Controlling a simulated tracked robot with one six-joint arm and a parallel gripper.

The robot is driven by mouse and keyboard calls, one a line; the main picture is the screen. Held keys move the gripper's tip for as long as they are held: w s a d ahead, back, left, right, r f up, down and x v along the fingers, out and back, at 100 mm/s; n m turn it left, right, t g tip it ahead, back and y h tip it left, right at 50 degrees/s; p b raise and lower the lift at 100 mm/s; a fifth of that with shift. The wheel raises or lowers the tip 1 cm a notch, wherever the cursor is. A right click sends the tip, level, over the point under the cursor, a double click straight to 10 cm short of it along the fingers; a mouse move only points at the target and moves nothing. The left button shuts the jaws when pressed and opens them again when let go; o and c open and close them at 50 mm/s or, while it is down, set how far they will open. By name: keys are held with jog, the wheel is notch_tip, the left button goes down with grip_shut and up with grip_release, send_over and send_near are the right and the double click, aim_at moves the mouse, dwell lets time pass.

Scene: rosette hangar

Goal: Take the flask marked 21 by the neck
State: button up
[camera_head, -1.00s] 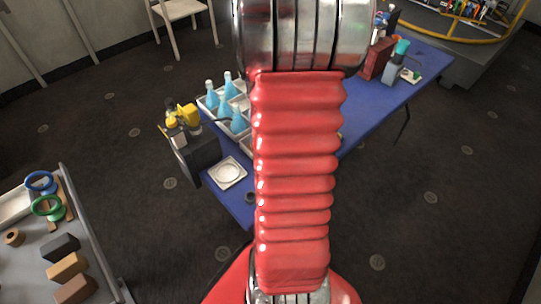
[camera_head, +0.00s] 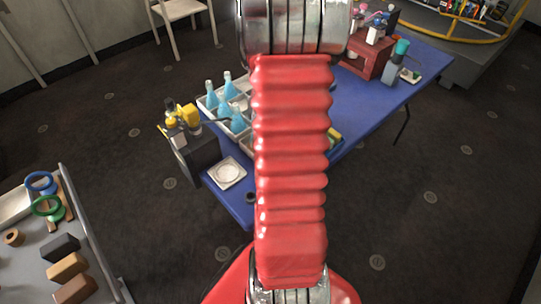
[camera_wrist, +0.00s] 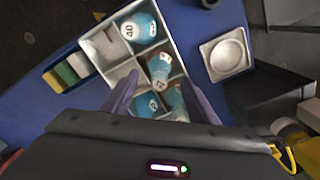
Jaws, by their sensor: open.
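Several flasks of blue liquid stand in a divided tray (camera_head: 204,103) on the blue table in the head view. In the wrist view the tray (camera_wrist: 181,38) holds a blue flask marked 40 (camera_wrist: 138,28) near its top end. Two more labelled flasks, a middle one (camera_wrist: 160,70) and a lower one (camera_wrist: 148,105), stand further down; I cannot read surely which is marked 21. My gripper (camera_wrist: 160,88) is open, its two fingers apart on either side of these lower flasks, with nothing visibly held. In the head view my arm hides the gripper and part of the tray.
A white square dish (camera_head: 228,173) lies on the table beside the tray, near a dark box (camera_head: 198,155) with yellow items. A sponge-like coloured block set (camera_wrist: 70,72) lies on the tray's other side. A red box (camera_head: 366,55) stands farther back.

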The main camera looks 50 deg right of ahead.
jog(key=shift+f, duration=2.4)
jog(key=shift+c, duration=0.2)
jog(key=c, duration=0.9)
jog(key=shift+r, duration=0.1)
notch_tip(320, 180, up, 10)
jog(key=shift+f, duration=0.1)
